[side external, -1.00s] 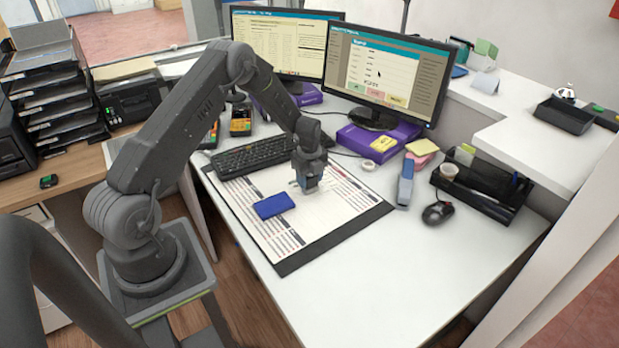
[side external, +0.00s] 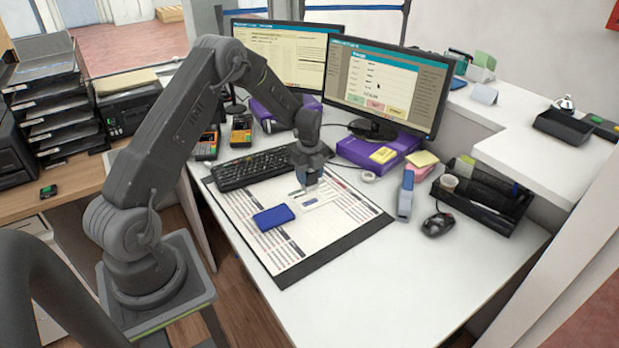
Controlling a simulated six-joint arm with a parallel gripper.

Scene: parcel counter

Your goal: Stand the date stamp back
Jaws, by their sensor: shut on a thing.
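My gripper (side external: 307,174) is over the desk mat (side external: 338,252), pointing down. It is shut on the date stamp (side external: 308,182), a small blue-grey block mostly hidden by the jaws. The stamp is held roughly upright, just above or behind a small white slip (side external: 322,198) with a blue mark; I cannot tell the exact gap. A dark blue ink pad (side external: 273,217) lies flat on the mat, left of and nearer than the gripper.
A black keyboard (side external: 256,168) lies behind and left of the gripper. Two monitors stand at the back. A stapler (side external: 406,195), a mouse (side external: 437,225) and a black organiser (side external: 482,198) are to the right. The white desk front (side external: 400,275) is clear.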

